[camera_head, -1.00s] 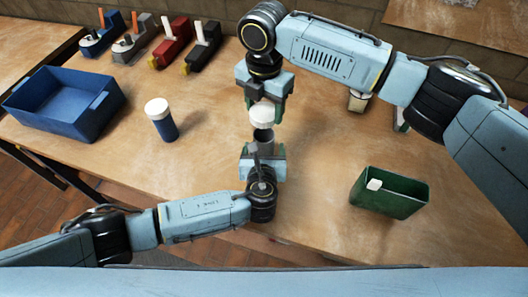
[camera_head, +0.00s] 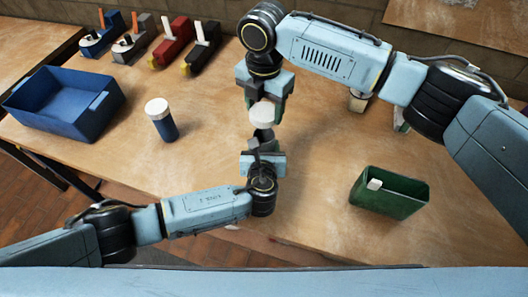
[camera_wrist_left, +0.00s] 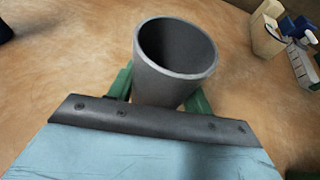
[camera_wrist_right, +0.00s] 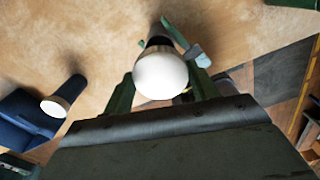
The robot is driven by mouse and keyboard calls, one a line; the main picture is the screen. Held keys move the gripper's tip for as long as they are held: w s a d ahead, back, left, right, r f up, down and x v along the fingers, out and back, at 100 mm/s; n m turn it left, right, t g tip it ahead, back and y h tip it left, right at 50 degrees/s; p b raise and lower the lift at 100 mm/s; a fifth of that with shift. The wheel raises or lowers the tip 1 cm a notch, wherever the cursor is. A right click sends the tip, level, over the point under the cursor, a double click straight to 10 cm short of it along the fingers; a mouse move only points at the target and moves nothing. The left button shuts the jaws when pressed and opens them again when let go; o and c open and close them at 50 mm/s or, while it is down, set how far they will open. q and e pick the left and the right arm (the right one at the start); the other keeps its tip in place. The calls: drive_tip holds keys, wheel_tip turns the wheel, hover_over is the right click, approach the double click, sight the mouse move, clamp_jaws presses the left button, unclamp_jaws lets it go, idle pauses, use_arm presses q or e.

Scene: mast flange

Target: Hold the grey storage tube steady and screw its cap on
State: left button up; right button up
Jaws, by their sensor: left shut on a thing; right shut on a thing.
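My left gripper (camera_head: 264,150) is shut on the grey storage tube (camera_head: 265,133) and holds it over the table. In the left wrist view the tube (camera_wrist_left: 178,75) has an open, empty mouth with no cap on it. My right gripper (camera_head: 264,100) is shut on the round white cap (camera_head: 264,114), beyond the tube in the head view. The cap also shows between the fingers in the right wrist view (camera_wrist_right: 160,76), with the dark tube (camera_wrist_right: 159,41) partly hidden behind it. The cap is apart from the tube; the exact gap cannot be told.
A blue tube with a white cap (camera_head: 163,122) stands to the left. A blue bin (camera_head: 70,122) is at far left, with several toy boats (camera_head: 170,45) behind it. A green bin (camera_head: 388,205) holding a white block (camera_head: 375,184) stands at right. The wooden table between is mostly clear.

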sight(264, 149)
drive_tip(key=shift+f, duration=2.5)
drive_tip(key=shift+f, duration=0.1)
drive_tip(key=shift+f, duration=0.8)
drive_tip(key=shift+f, duration=0.55)
